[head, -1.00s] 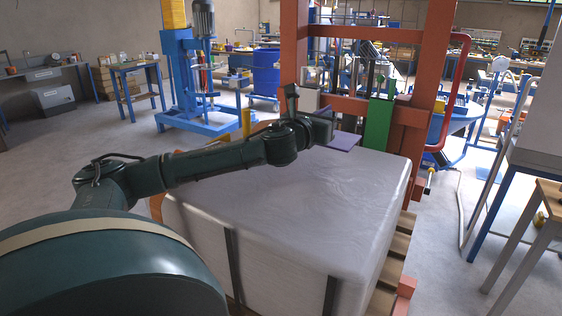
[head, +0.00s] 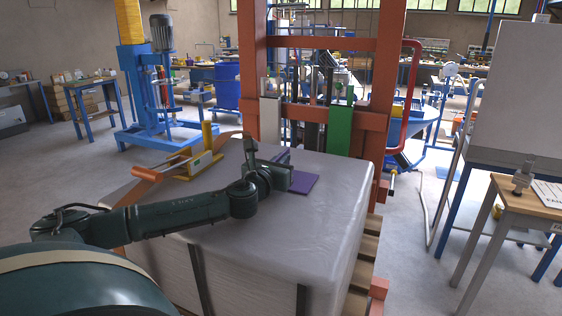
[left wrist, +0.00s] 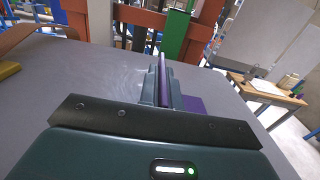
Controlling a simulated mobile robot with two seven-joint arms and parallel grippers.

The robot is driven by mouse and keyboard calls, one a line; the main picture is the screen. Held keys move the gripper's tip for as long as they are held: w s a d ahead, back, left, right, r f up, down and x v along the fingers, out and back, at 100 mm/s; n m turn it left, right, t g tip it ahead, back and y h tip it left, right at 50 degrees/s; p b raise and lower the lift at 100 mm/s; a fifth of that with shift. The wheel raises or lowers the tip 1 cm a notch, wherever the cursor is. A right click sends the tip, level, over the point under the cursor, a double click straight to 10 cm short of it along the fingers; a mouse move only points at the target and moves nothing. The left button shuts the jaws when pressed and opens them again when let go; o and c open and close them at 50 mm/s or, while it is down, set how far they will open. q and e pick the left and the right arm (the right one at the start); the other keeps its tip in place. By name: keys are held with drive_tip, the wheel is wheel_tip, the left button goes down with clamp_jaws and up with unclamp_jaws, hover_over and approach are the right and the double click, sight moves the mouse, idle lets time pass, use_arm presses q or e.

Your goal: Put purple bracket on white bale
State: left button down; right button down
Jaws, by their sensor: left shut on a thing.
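The purple bracket (head: 303,182) is at the far part of the white bale's top. Its flat plate lies level, at or very near the surface; I cannot tell whether it touches. The white bale (head: 300,225) is a large wrapped block with dark straps. My left gripper (head: 283,160) is low over the bale, shut on the bracket. In the left wrist view, the fingers (left wrist: 163,80) hold the bracket's thin upright part, and its purple flat plate (left wrist: 194,104) shows to their right, over the bale top (left wrist: 60,85). My right gripper is not in view.
An orange-red frame (head: 390,70) with a green part (head: 339,127) stands just behind the bale. A yellow-and-orange handled tool (head: 200,160) is at the bale's far left edge. A wooden-topped table (head: 535,195) stands at the right. The bale's near top is clear.

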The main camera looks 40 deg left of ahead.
use_arm(q)
drive_tip(key=shift+f, duration=0.15)
drive_tip(key=c, duration=1.6)
unclamp_jaws()
drive_tip(key=shift+r, duration=0.2)
drive_tip(key=shift+s+f, duration=0.1)
drive_tip(key=shift+s, duration=0.15)
drive_tip(key=b+v, duration=0.1)
drive_tip(key=v, duration=0.9)
drive_tip(key=shift+s+d+b, duration=0.15)
drive_tip(key=shift+s+b, duration=0.05)
drive_tip(key=shift+b, duration=0.1)
drive_tip(key=shift+s+d, duration=0.1)
drive_tip(key=shift+s, duration=0.45)
